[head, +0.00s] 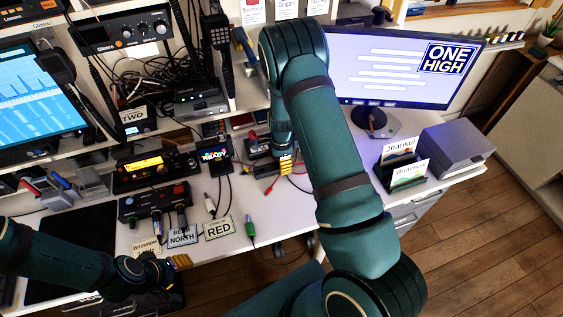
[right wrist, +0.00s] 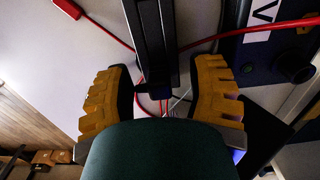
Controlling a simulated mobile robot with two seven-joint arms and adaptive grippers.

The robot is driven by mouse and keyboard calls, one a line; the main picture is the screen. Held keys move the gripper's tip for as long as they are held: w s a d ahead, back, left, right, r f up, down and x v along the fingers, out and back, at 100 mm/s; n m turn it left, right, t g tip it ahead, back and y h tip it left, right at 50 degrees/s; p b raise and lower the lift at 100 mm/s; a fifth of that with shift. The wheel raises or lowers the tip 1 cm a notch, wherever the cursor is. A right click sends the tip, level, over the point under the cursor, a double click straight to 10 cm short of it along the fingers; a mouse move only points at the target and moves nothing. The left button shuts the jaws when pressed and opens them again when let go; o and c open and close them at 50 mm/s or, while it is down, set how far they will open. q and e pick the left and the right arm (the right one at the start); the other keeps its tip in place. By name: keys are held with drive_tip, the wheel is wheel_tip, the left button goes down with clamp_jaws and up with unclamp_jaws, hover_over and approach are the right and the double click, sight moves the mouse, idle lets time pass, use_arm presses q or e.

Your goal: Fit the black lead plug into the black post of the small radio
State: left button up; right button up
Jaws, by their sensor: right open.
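My right gripper (head: 287,163) hangs over the desk in the head view, beside a small dark radio (head: 258,147) that the arm partly covers. In the right wrist view its two yellow-padded fingers (right wrist: 162,98) are apart. A long black piece (right wrist: 153,45) lies between and beyond them; I cannot tell whether it is the black lead plug. A dark box with a white label and round black knob or post (right wrist: 298,68) is on the right there, probably the radio. My left gripper (head: 177,268) is low at the desk's front left, its opening unclear.
A red plug (head: 268,187) on a red lead lies on the desk left of my right gripper. A monitor (head: 405,65) and a grey box (head: 455,148) stand right.

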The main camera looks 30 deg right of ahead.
clamp_jaws()
drive_tip(key=shift+r, duration=0.1)
wheel_tip(320, 180, up, 10)
drive_tip(key=shift+f+p, duration=0.1)
drive_tip(key=shift+p, duration=0.7)
drive_tip(key=s+a+r+n, duration=0.2)
drive_tip(key=s+a+n, duration=0.2)
drive_tip(key=a+n, duration=0.3)
drive_tip(key=s+a+r+n, duration=0.2)
drive_tip(key=a+n, duration=0.5)
drive_tip(key=n, duration=0.6)
drive_tip(key=shift+s+r+n+b, duration=0.3)
drive_tip(key=shift+s+n+b, duration=0.1)
drive_tip(key=shift+s, duration=0.45)
